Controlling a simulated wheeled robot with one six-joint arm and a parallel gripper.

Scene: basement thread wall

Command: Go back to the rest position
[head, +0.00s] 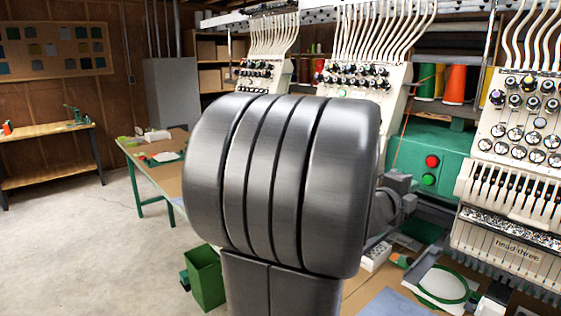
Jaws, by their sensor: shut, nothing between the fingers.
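A large grey ribbed link of my own arm (275,185) fills the middle of the head view. A smaller grey part (398,200) shows just behind its right edge; I cannot tell whether it belongs to my arm. No gripper fingers can be seen, and the large link hides much of what lies behind it.
Embroidery machine heads (515,170) with thread tubes line the right and back. A green control box (435,160) has red and green buttons. A green bin (204,278) stands near a work table (160,172). A wooden bench (50,130) is far left. The left floor is clear.

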